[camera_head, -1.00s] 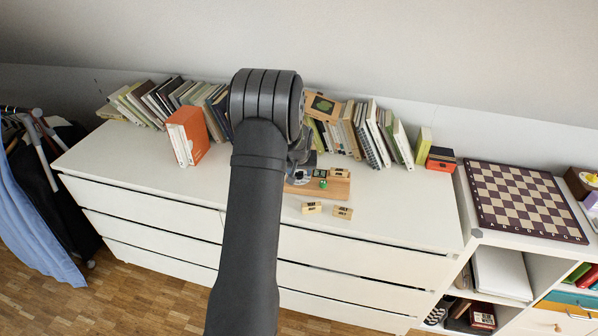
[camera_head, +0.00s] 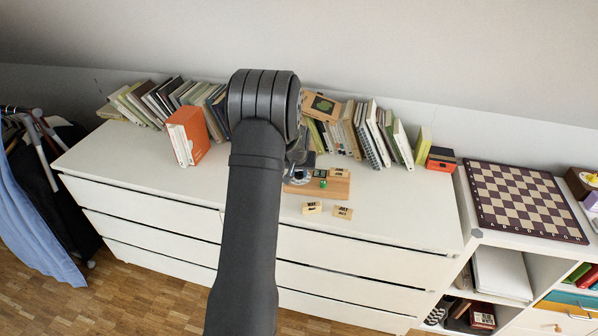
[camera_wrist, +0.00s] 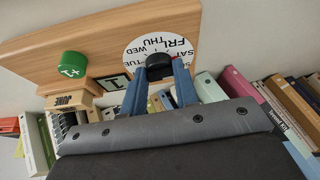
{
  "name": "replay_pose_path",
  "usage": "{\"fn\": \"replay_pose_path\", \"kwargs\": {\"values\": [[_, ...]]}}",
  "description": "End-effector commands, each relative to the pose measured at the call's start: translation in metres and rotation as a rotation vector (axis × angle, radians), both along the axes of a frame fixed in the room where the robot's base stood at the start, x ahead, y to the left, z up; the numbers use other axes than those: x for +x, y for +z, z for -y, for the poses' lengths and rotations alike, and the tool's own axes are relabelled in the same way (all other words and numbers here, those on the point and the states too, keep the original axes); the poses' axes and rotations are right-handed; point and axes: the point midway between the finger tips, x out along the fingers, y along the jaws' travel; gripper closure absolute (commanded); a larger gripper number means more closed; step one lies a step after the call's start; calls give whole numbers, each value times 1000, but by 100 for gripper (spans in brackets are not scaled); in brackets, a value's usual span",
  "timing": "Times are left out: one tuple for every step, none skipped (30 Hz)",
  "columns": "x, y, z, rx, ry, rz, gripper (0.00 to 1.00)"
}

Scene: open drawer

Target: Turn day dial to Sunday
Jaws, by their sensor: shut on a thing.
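A wooden calendar board (camera_head: 335,190) lies on the white dresser top, partly behind my arm. Its round white day dial (camera_wrist: 140,48) shows in the wrist view, with WED, THU and FRI readable. Parts of other day names show at its edges, and its lower part is hidden by my fingers. A black knob (camera_wrist: 158,60) sits at the dial's middle. My gripper (camera_wrist: 159,70) has its two blue fingers shut on this knob. In the head view my arm hides most of the gripper. I cannot tell which day is indicated.
A green knob (camera_wrist: 72,64) and a dark number tile (camera_wrist: 113,82) are beside the dial. Two loose wooden blocks (camera_head: 312,208) (camera_head: 343,212) lie in front of the board. Books (camera_head: 375,133) line the back. A chessboard (camera_head: 525,200) is at right. The dresser's front right is clear.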

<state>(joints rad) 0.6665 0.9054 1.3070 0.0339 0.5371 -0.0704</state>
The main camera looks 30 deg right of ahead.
Motion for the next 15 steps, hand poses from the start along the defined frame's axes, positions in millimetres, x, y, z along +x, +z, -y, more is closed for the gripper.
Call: {"fn": "replay_pose_path", "kwargs": {"values": [[0,0,0,-1,-25,-1,95],[1,0,0,-1,-44,-1,95],[1,0,-1,-1,-72,0,95],[1,0,-1,-2,-93,0,95],[1,0,-1,-1,-114,-1,95],[1,0,-2,-1,-146,-1,95],[2,0,-2,-1,-168,-1,95],[2,0,-2,-1,-192,-1,95],[2,0,-2,-2,-224,0,95],[2,0,-2,-2,-247,0,95],[2,0,-2,-2,-270,0,95],[3,0,-2,-2,-301,0,95],[3,0,-2,-3,-323,-1,95],[3,0,-2,-2,-345,0,95],[3,0,-2,-3,-372,-1,95]]}}
